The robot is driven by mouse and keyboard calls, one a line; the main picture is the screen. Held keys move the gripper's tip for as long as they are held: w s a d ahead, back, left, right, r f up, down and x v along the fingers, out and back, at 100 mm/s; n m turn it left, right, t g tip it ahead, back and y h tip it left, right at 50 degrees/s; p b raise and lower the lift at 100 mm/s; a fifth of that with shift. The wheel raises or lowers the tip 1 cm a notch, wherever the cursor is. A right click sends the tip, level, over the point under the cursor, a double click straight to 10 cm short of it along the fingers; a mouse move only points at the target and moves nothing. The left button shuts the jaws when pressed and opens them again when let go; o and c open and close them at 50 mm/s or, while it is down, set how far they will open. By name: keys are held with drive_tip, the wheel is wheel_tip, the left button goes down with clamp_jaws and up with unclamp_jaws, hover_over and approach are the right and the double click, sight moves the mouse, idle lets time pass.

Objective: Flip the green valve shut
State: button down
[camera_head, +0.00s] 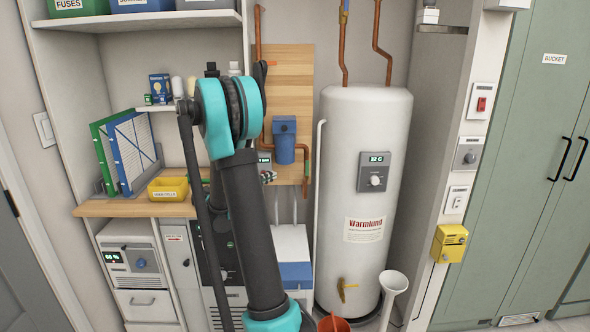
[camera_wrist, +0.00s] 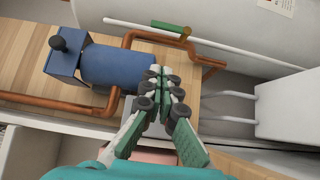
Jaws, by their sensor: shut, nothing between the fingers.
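The green valve (camera_wrist: 171,27) shows in the wrist view as a short green lever beside a bend of copper pipe (camera_wrist: 150,36). In the head view the green valve (camera_head: 308,168) is small, on the pipe right of the blue filter housing (camera_head: 284,140). My gripper (camera_wrist: 161,72) is shut and empty, its fingertips next to the end of the blue housing, which also shows in the wrist view (camera_wrist: 115,66). The tips are apart from the green lever in the picture. In the head view my arm mostly hides my gripper (camera_head: 268,176).
The white water heater (camera_head: 350,125) stands close on the right of the valve. A white pipe (camera_head: 318,200) runs down beside it. The wooden backboard (camera_head: 290,70) lies behind the pipes. A yellow bin (camera_head: 168,189) sits on the counter at left.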

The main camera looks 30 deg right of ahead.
drive_tip(key=shift+w, duration=0.1)
idle(0.3)
approach(307, 170)
drive_tip(key=w+d+r, duration=0.1)
drive_tip(key=w+d, duration=0.1)
drive_tip(key=w, duration=0.3)
drive_tip(key=shift+s+d+r, duration=0.1)
drive_tip(key=shift+s+d, duration=0.25)
drive_tip(key=shift+d, duration=0.25)
drive_tip(key=shift+s+d+r, duration=0.1)
drive_tip(key=shift+s+d, duration=0.2)
drive_tip(key=shift+d, duration=0.35)
drive_tip(key=shift+s+d+r, duration=0.1)
drive_tip(key=shift+s+d, duration=0.25)
drive_tip(key=shift+d, duration=0.25)
